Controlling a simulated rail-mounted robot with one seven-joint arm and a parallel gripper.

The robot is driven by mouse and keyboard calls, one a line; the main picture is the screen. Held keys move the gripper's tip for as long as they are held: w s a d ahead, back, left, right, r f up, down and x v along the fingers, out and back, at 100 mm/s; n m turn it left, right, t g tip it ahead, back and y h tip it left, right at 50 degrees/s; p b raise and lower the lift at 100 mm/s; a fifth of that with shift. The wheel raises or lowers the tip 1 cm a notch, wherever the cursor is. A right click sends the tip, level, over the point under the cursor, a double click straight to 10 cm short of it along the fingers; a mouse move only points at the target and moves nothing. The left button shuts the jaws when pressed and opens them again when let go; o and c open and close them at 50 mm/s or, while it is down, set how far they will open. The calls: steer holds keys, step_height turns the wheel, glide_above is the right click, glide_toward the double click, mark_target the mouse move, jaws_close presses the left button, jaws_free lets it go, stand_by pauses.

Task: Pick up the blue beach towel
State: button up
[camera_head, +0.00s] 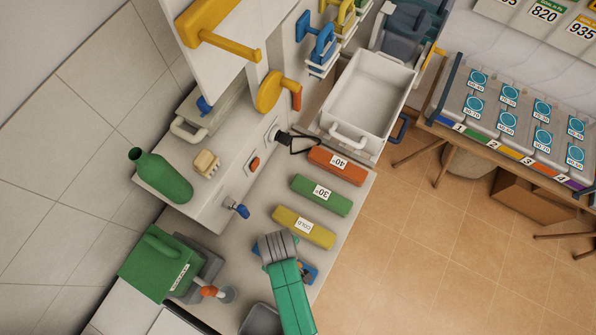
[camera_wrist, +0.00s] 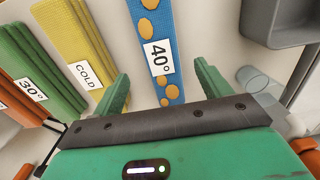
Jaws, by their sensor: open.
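The blue beach towel, folded into a long bar with orange-yellow spots and a white "40°" label, runs up the middle of the wrist view (camera_wrist: 174,78). In the head view only small blue parts of it (camera_head: 310,273) show beside my arm; the rest is hidden under it. My gripper (camera_head: 277,245) is over the counter at the towel. In the wrist view its two green fingers (camera_wrist: 161,84) are apart, one on each side of the towel's near end, with nothing held. I cannot tell how far above the counter the fingertips are.
Yellow "COLD" (camera_head: 304,226), green "30°" (camera_head: 321,195) and orange "40°" (camera_head: 337,166) folded towels lie in a row beside it. A clear glass (camera_wrist: 252,79) and grey tray (camera_wrist: 283,22) are close on the right in the wrist view.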

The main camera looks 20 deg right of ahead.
steer(key=shift+s+a+f, duration=0.1)
steer(key=shift+a+f, duration=0.1)
steer(key=shift+f, duration=0.05)
step_height(320, 180, down, 2)
steer(key=f, duration=0.4)
steer(key=shift+s+d+f, duration=0.1)
steer(key=shift+s+d, duration=0.15)
steer(key=shift+d, duration=0.1)
steer(key=shift+w+f, duration=0.1)
steer(key=shift+f, duration=0.4)
steer(key=c, duration=1.2)
steer(key=shift+o, duration=0.2)
steer(key=shift+r, duration=0.1)
step_height(320, 180, up, 10)
steer(key=shift+f+p, duration=0.1)
steer(key=shift+p, duration=0.2)
